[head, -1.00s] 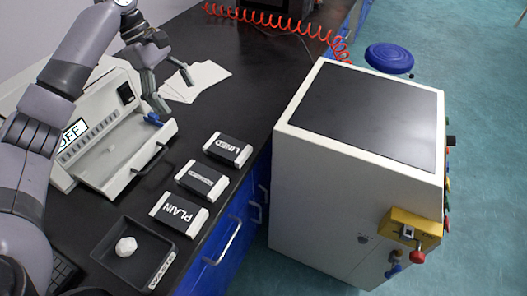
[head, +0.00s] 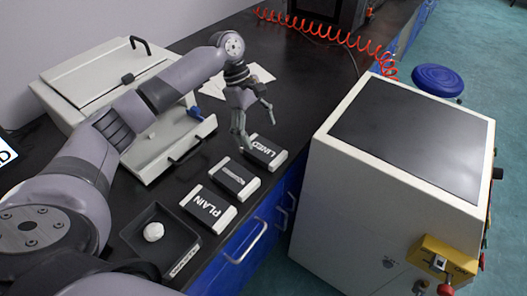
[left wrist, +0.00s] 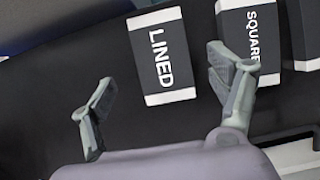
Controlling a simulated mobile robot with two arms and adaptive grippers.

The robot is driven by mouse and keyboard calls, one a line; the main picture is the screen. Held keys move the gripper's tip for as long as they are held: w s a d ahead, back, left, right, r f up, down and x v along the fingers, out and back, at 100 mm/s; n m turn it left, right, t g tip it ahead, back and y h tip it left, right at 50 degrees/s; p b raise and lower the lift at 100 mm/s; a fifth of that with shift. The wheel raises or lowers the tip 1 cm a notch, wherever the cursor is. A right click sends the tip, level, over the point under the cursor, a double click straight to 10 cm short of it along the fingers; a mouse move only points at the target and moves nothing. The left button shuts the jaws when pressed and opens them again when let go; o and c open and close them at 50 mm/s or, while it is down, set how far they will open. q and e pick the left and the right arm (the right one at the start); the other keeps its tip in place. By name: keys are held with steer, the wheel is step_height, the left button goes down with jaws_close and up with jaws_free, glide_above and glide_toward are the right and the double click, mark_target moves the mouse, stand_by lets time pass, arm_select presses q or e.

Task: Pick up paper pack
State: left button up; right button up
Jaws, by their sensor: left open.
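Three black-and-white paper packs lie in a row on the black bench: LINED (head: 264,152) at the back, a middle one (head: 234,179) and PLAIN (head: 208,207) in front. In the left wrist view the LINED pack (left wrist: 162,55) lies beyond and between my open fingers, and the middle pack, with SQUARE legible (left wrist: 255,40), is partly behind the right finger. My left gripper (head: 255,128) is open and empty, above the bench by the LINED pack. It also shows in the left wrist view (left wrist: 158,68). My right gripper is not in view.
A black tray (head: 180,262) holds a crumpled white lump (head: 153,232). White sheets (head: 258,74) lie behind the gripper. A large white cabinet (head: 400,150) stands right, beyond the bench edge.

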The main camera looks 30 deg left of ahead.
mark_target(263, 149)
arm_select(q)
steer(key=shift+a+x, duration=0.15)
steer(key=shift+x, duration=1.2)
steer(key=shift+a+x, duration=0.15)
steer(key=shift+x, duration=1.2)
steer(key=shift+f, duration=0.1)
steer(key=shift+c, duration=0.4)
steer(key=c, duration=1.3)
steer(key=shift+o, duration=0.2)
